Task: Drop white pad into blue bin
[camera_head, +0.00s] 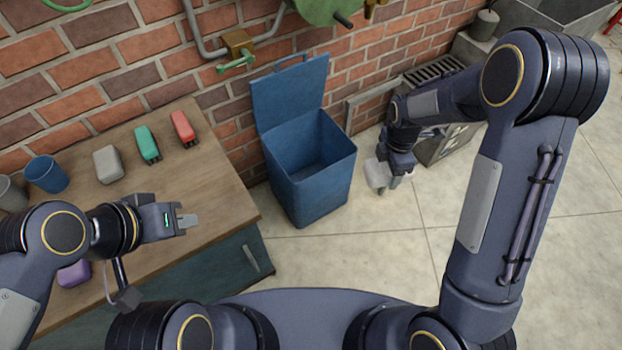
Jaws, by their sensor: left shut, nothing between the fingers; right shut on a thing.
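The blue bin (312,190) stands on the floor against the brick wall, its lid raised and its top open. The white pad (376,174) is in my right gripper (388,180), which is shut on it. In the picture the pad is to the right of the bin, outside it. My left gripper (187,220) is shut and empty above the right part of the wooden table.
The wooden table (205,160) at the left bears a grey item (108,164), a green item (147,144), a red item (184,129), a purple item (73,274) and a blue cup (47,174). A slatted crate (440,145) stands behind my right arm. Floor in front of the bin is clear.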

